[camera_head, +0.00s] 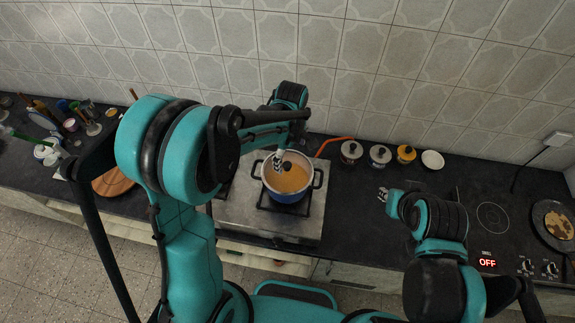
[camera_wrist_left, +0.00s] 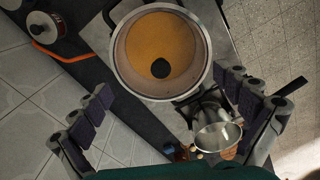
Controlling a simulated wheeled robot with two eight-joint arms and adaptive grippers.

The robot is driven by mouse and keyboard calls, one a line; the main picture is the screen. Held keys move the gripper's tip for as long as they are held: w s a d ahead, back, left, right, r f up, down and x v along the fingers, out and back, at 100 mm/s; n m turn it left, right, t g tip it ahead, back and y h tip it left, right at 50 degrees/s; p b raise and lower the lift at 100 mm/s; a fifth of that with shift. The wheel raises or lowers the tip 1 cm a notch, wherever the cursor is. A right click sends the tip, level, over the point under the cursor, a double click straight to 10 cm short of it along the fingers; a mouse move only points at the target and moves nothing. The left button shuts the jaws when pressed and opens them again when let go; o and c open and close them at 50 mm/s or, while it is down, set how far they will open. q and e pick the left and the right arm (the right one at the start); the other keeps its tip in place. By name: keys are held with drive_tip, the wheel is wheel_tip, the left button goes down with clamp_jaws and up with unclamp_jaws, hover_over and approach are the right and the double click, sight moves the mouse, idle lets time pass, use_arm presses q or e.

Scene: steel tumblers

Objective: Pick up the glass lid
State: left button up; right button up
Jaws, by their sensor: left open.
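The glass lid (camera_head: 297,176) seems to lie on a blue pot (camera_head: 287,196). Its dark knob shows over the orange contents, and its clear surface is hard to make out. In the left wrist view, the lid's round black knob (camera_wrist_left: 161,68) is near the middle of the pot (camera_wrist_left: 206,52). My left gripper (camera_wrist_left: 168,90) is open there, its dark finger pads spread to either side below the pot's middle. It holds nothing that I can see. In the head view my left arm hides much of that hand. My right arm shows at right, but its gripper cannot be made out.
The pot stands on a steel hob (camera_head: 240,208). A shiny vessel (camera_wrist_left: 215,132) stands beside it in the left wrist view. Several lidded jars (camera_head: 380,154) and a white bowl (camera_head: 432,160) line the wall. A pan (camera_head: 552,222) sits at far right.

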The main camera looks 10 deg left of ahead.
sight(287, 165)
use_arm(q)
drive_tip(key=f, duration=0.4)
drive_tip(key=a+f, duration=0.1)
drive_tip(key=f, duration=0.1)
drive_tip(key=shift+w+a+f, duration=0.1)
drive_tip(key=shift+w+f, duration=0.25)
drive_tip(key=shift+f, duration=0.05)
drive_tip(key=c, duration=1.5)
drive_tip(key=shift+s+r, duration=0.1)
drive_tip(key=shift+s, duration=0.15)
clamp_jaws()
drive_tip(key=shift+w, duration=0.1)
